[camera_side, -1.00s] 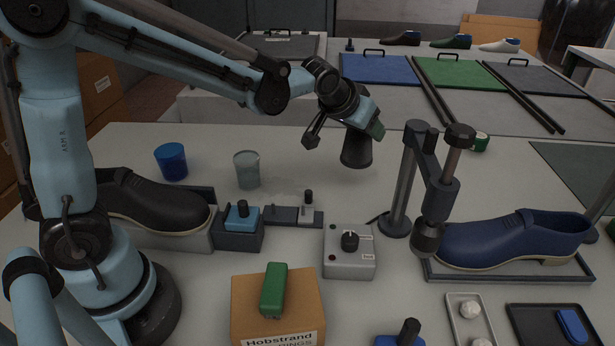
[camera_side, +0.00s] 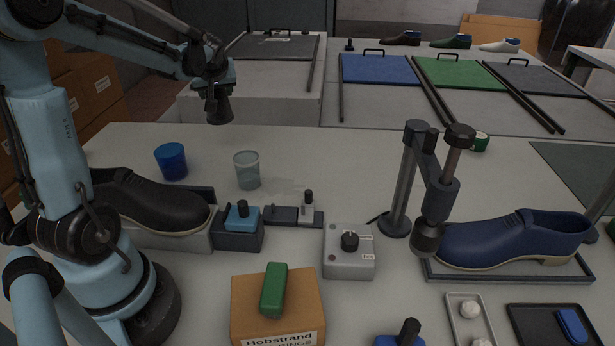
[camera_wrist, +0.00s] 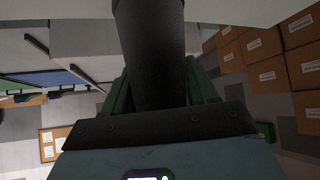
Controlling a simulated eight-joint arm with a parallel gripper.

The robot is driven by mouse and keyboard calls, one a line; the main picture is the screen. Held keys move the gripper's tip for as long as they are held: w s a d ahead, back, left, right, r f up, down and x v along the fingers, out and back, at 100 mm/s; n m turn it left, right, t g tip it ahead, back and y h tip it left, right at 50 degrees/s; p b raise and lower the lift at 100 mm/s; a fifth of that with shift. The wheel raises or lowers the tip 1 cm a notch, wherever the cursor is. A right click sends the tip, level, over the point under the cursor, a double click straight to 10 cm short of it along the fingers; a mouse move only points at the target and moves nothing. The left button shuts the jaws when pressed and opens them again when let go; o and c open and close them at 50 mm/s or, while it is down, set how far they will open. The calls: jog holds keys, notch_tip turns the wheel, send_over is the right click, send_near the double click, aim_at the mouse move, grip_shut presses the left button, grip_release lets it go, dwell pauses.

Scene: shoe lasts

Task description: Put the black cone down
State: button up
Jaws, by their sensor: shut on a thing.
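The black cone (camera_side: 220,108) hangs upright under my gripper (camera_side: 215,88) in the side view, narrow end up, with its wide end lowest. It appears held in the air over the far left part of the white work table (camera_side: 330,160), clear of its surface as far as I can tell. In the wrist view the dark cone (camera_wrist: 150,50) fills the upper middle, between the green fingers of my gripper (camera_wrist: 155,95). The fingers are shut on it.
A blue cup (camera_side: 171,162) and a clear cup (camera_side: 247,170) stand on the table below. A black shoe (camera_side: 150,200) sits at left. A post tool (camera_side: 404,180) stands right of centre, beside a blue shoe (camera_side: 515,240). The table's back middle is clear.

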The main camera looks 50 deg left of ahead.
jog(key=shift+s+a+f, duration=0.8)
jog(key=shift+a+f, duration=1)
jog(key=shift+s+a+f, duration=0.75)
jog(key=shift+a+f, duration=1)
jog(key=shift+f, duration=0.1)
jog(key=shift+s+a+f, duration=0.8)
jog(key=shift+a+f, duration=1)
jog(key=shift+f, duration=0.15)
jog(key=o, duration=1.3)
